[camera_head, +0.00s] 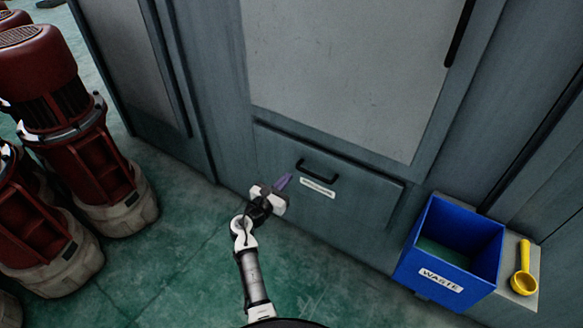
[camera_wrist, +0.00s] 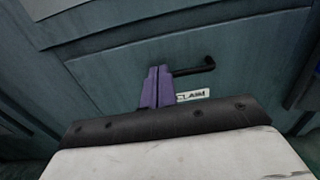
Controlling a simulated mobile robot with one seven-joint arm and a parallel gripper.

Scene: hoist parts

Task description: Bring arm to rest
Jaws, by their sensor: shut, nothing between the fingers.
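My gripper (camera_head: 284,182) is at the centre of the head view, in front of a grey cabinet drawer (camera_head: 362,190). Its purple fingers are together with nothing between them; they also show in the wrist view (camera_wrist: 157,88). The black drawer handle (camera_head: 317,170) is just to the right of the fingertips, and I see a gap between them in the head view. The handle also shows in the wrist view (camera_wrist: 195,67), to the right of the fingers. The drawer looks closed. My arm reaches up from the bottom of the head view.
A blue bin (camera_head: 413,262) labelled WASTE stands at the right, beside a yellow scoop (camera_head: 522,282) on a grey ledge. Several red motor-like machines (camera_head: 85,150) stand at the left. The cabinet (camera_head: 225,110) is close ahead. Green floor (camera_head: 180,265) is clear between the machines and my arm.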

